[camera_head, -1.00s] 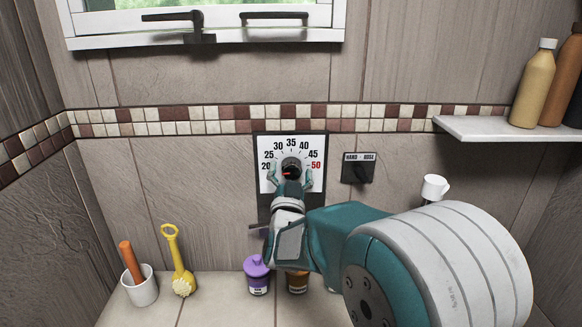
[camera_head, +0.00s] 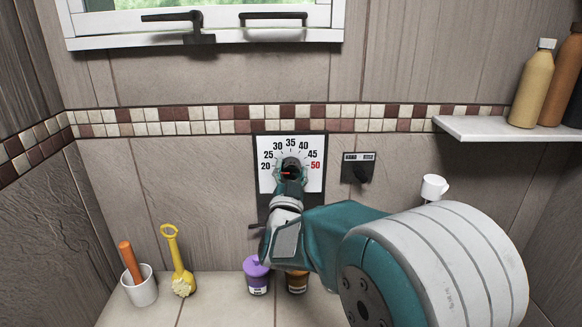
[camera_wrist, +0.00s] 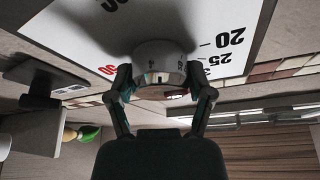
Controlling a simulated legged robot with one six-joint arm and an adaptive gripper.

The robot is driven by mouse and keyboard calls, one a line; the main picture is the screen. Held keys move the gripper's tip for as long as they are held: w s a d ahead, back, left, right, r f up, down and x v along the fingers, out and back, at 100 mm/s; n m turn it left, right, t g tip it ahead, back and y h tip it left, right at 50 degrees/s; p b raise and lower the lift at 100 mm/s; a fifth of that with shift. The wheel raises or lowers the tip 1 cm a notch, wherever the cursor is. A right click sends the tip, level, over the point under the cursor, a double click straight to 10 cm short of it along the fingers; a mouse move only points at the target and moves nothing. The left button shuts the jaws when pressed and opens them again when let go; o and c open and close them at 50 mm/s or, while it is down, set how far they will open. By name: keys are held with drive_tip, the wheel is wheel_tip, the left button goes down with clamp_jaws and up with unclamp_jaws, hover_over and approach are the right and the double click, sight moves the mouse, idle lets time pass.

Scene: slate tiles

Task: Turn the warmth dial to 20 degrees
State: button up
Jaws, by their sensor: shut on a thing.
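The warmth dial's white plate (camera_head: 266,180) is on the tiled wall. Its black numbers run from 20 at left through 35 at top to 45, with a red 50 at right. My gripper (camera_head: 291,174) is shut on the knob, one finger on each side. In the wrist view the knob (camera_wrist: 160,62) sits between both fingertips, with the red mark low on its right side; 20 and 25 are legible. The exact reading is unclear.
A small black switch (camera_head: 359,168) is right of the dial. A white shelf (camera_head: 510,130) with bottles juts out at right.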

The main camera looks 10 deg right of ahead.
drive_tip(key=o, duration=1.1)
drive_tip(key=shift+r, duration=0.1)
drive_tip(key=shift+a, duration=0.1)
drive_tip(key=v, duration=1.2)
drive_tip(key=shift+w, duration=0.1)
